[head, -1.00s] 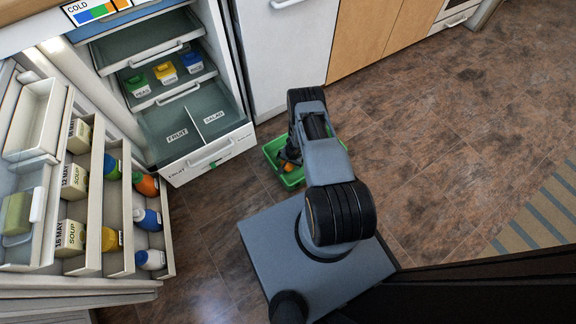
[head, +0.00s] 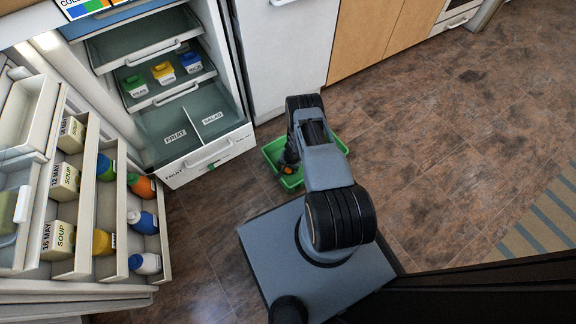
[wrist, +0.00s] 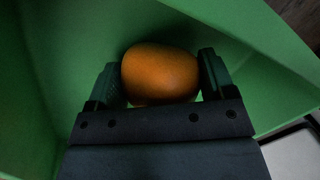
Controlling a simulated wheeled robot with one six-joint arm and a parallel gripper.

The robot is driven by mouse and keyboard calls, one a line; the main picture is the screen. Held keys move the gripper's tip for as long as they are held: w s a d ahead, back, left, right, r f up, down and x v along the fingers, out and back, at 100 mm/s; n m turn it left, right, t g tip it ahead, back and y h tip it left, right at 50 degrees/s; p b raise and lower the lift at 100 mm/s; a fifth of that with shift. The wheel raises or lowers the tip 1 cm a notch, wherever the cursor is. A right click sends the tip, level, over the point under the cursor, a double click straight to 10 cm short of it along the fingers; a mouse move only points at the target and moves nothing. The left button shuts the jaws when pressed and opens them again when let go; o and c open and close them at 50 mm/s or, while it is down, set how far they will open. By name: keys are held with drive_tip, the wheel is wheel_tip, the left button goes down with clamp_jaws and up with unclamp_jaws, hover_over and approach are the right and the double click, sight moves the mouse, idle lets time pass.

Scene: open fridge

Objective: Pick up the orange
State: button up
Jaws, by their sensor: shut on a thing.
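The orange (wrist: 160,73) sits between the two fingers of my gripper (wrist: 158,82) in the wrist view, with a finger against each side. My gripper is shut on it. The green bin (wrist: 270,45) surrounds them, and its walls fill most of the wrist view. In the head view the green bin (head: 274,153) stands on the floor in front of the fridge. My gripper (head: 288,163) reaches down into it there, with a small bit of the orange (head: 287,169) showing. My arm hides much of the bin.
The fridge is open, with fruit (head: 165,150) and salad (head: 222,126) compartments in its lower drawer. Small labelled containers (head: 162,71) stand on a shelf above. The open door (head: 120,230) at left holds soup cartons and bottles. Brown floor at right is clear.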

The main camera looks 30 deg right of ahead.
drive_tip(key=shift+c, duration=1.3)
drive_tip(key=shift+r+p, duration=0.5)
drive_tip(key=shift+r, duration=0.2)
wheel_tip(320, 180, up, 3)
drive_tip(key=shift+d+f+p, duration=0.15)
drive_tip(key=shift+f+p, duration=0.05)
drive_tip(key=shift+p, duration=0.6)
drive_tip(key=s+d+r+p, duration=0.1)
drive_tip(key=d+r, duration=0.3)
drive_tip(key=d, duration=0.2)
drive_tip(key=s+d+r+p, duration=0.1)
drive_tip(key=d+r+p, duration=0.1)
drive_tip(key=d+r, duration=0.3)
drive_tip(key=d, duration=0.2)
drive_tip(key=shift+d, duration=0.3)
